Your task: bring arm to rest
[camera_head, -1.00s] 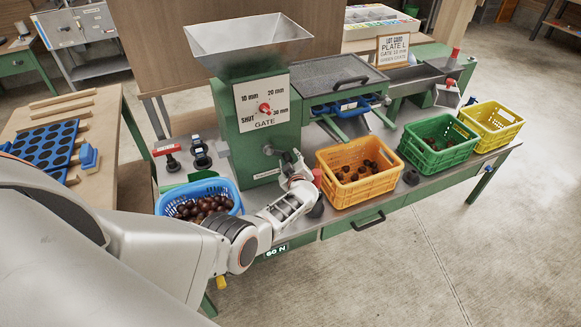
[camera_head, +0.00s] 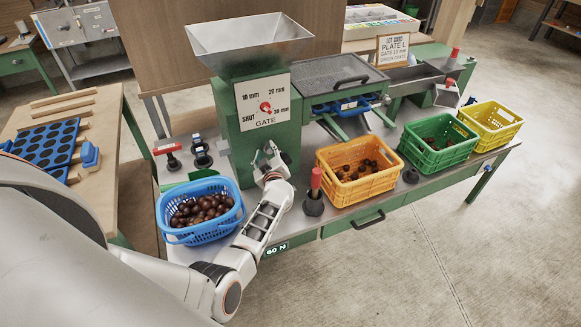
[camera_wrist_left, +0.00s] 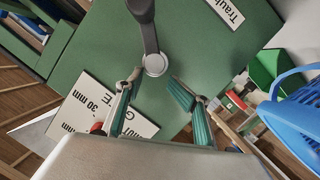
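My left gripper (camera_head: 266,153) is in front of the green hopper machine (camera_head: 262,150), below its gate dial (camera_head: 264,106). In the left wrist view its two green-padded fingers (camera_wrist_left: 155,92) are apart with nothing between the pads. A grey lever with a round end (camera_wrist_left: 155,64) shows just beyond the fingertips against the green housing (camera_wrist_left: 190,45); I cannot tell whether they touch. My left arm reaches up from the lower left, past the right side of the blue basket (camera_head: 199,235). My right gripper is not in view.
The blue basket holds brown chestnuts (camera_head: 202,207). Orange (camera_head: 357,190), green (camera_head: 438,158) and yellow (camera_head: 490,128) crates stand along the bench to the right. A red-handled tool (camera_head: 315,188) stands on a dark base beside the orange crate.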

